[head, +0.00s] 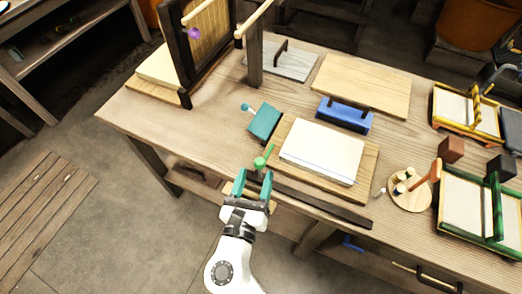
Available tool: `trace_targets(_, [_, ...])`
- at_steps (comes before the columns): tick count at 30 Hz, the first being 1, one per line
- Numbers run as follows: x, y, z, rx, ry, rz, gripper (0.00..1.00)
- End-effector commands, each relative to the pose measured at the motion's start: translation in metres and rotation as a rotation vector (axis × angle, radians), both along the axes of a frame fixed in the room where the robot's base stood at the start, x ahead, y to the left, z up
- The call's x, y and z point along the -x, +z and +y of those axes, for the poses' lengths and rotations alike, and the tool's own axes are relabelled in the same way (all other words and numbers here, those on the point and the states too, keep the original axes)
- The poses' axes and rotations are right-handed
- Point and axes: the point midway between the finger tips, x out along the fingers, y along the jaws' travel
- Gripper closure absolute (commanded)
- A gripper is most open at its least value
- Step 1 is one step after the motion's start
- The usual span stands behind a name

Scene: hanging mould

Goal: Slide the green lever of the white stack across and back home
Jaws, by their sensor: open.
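The white stack (322,151) is a block of pale sheets lying on a wooden board (368,174) near the table's front edge. The green lever (264,157) sticks out at the left side of this board, with a round knob at its near end. My gripper (254,180) has two teal fingers, spread apart, just in front of the knob at the table edge. The fingers point toward the lever. I see nothing held between them, and I cannot tell whether a finger touches the knob.
A teal block (264,122) with a small knob lies just behind the lever. A dark bar (320,205) runs along the front edge. A blue block (343,115) stands behind the stack. A round stand (408,192) and a green-framed mould (482,210) are at right. The table's left front is clear.

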Motion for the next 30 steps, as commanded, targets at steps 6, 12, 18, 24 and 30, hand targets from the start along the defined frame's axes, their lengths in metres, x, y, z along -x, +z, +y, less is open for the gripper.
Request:
trace_targets(6, [-0.04,0.001,-0.007,0.0,-0.003,-0.001,0.42])
trace_targets(12, [-0.063,0.0,-0.01,0.001,-0.002,0.0,0.42])
trace_targets(18, [-0.07,0.0,-0.011,-0.001,-0.001,0.0,0.42])
trace_targets(24, [-0.07,0.0,-0.011,-0.001,-0.001,0.0,0.42])
trace_targets(30, [-0.07,0.0,-0.011,-0.001,-0.001,0.001,0.6])
